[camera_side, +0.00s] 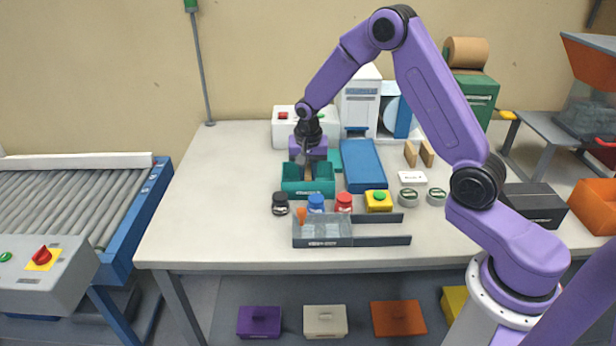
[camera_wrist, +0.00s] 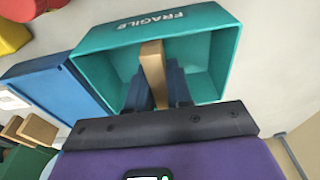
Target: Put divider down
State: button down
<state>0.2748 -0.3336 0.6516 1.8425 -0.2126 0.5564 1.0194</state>
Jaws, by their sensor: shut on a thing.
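My gripper (camera_wrist: 158,88) is shut on a tan wooden divider (camera_wrist: 153,65), with one dark finger on each side of it. The divider is over the opening of a teal box marked FRAGILE (camera_wrist: 224,48). In the side view, the teal box (camera_side: 308,188) stands on the table, and my gripper (camera_side: 306,164) points down at it from above. The divider's lower end appears within the box's opening. I cannot tell whether it touches the floor or a wall of the box.
A blue box (camera_side: 364,165) stands right of the teal box. Jars, including a blue-lidded one (camera_side: 316,203), stand in front, with a grey tray (camera_side: 322,230) nearer the edge. Two more wooden pieces (camera_side: 410,154) stand at the right. The table's left side is clear.

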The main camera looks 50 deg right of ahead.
jog(key=shift+f, duration=0.85)
jog(key=shift+f, duration=0.15)
jog(key=c, duration=1)
grip_release()
